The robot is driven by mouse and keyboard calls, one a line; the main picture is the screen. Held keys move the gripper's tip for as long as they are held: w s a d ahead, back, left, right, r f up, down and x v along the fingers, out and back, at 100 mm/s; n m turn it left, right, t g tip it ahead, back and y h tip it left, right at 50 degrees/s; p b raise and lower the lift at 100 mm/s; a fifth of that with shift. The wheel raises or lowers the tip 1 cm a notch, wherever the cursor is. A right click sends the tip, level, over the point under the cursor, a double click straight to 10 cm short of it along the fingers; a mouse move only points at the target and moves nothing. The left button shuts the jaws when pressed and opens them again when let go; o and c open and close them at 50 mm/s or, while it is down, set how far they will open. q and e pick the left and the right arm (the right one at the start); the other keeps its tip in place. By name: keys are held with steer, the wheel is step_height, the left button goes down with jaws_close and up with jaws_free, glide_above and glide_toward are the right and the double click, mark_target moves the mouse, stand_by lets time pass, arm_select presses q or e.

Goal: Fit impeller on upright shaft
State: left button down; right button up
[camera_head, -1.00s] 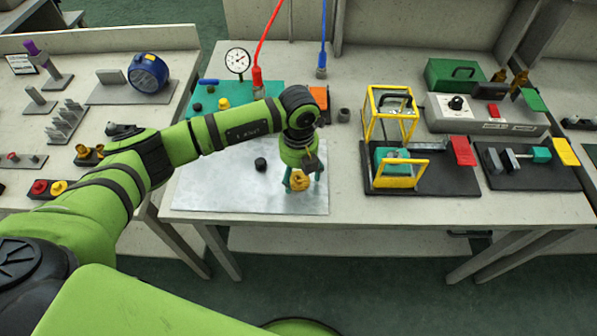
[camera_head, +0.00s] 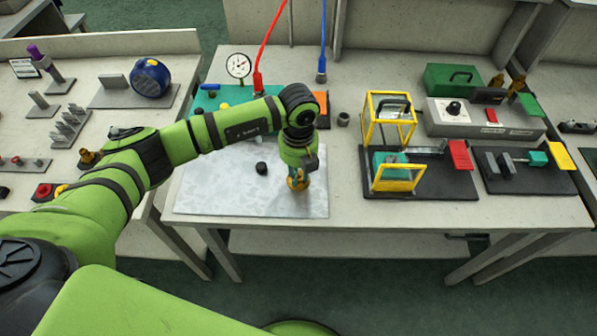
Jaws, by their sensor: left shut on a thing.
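My left gripper (camera_head: 298,184) points down over the right part of the pale metal plate (camera_head: 225,195). It is shut on a small brass-coloured piece, the impeller (camera_head: 297,184), which shows between and in front of the fingers. The impeller is low, close to the plate; I cannot tell whether it touches anything below. I cannot make out the upright shaft; the gripper and impeller may hide it. My right gripper is not in view.
A small black part (camera_head: 262,168) lies on the plate left of the gripper. A dial gauge (camera_head: 238,66) stands at the back. A yellow-framed cage (camera_head: 390,118) and a black base (camera_head: 430,187) are to the right. The plate's left part is bare.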

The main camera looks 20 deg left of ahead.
arm_select(q)
steer(key=shift+r+p, duration=0.85)
steer(key=shift+r, duration=0.65)
